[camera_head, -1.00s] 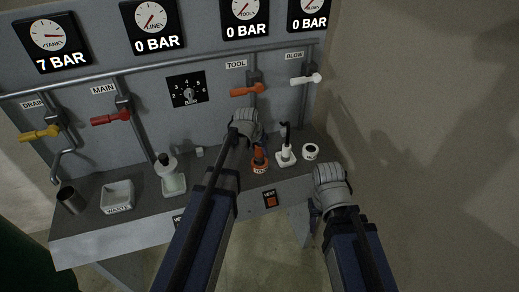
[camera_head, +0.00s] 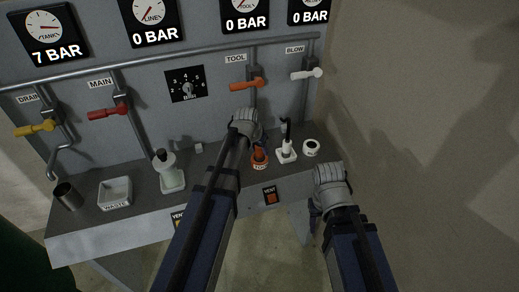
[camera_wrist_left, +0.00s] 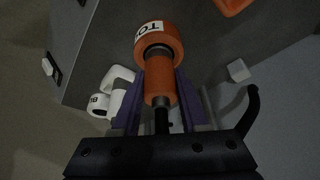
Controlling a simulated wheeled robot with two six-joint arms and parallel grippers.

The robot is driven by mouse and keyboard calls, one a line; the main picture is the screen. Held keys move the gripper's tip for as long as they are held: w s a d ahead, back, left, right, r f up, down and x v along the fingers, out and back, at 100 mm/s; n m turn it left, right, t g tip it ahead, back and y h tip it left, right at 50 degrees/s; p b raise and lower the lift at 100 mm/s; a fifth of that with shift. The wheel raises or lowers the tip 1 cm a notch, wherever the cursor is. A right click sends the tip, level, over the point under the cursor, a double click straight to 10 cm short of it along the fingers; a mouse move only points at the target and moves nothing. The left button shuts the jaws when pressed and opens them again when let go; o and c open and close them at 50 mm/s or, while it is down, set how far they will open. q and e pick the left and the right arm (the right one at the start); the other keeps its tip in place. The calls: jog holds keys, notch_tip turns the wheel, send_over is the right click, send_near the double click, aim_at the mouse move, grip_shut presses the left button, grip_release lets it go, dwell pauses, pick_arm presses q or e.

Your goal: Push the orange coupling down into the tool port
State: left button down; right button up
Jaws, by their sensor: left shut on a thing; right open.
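The orange coupling (camera_wrist_left: 159,82) is held between the purple fingers of my left gripper (camera_wrist_left: 160,94) in the left wrist view. The orange tool port (camera_wrist_left: 170,47), a ring with lettering, lies straight beyond it. The coupling's far end meets a metal collar at the port's mouth; I cannot tell how deep it sits. In the head view the coupling (camera_head: 259,153) stands over the port (camera_head: 260,165) on the bench, beside my left gripper (camera_head: 247,125), whose fingers are mostly hidden. My right gripper (camera_head: 329,184) is open and empty off the bench's right front edge.
A white coupling (camera_head: 287,149) with a black hose and a white ring (camera_head: 311,147) stand just right of the port. The orange TOOL valve handle (camera_head: 246,84) is on the panel above. A bottle (camera_head: 171,177) and waste tray (camera_head: 115,193) are left.

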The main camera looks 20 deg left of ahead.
pick_arm(q)
jog(key=shift+f+b, duration=0.7)
jog(key=shift+f, duration=0.05)
jog(key=shift+c, duration=1.8)
grip_release()
jog(key=shift+r, duration=0.15)
jog(key=p+v, duration=0.7)
jog(key=shift+s+r, duration=0.15)
jog(key=shift+r, duration=0.2)
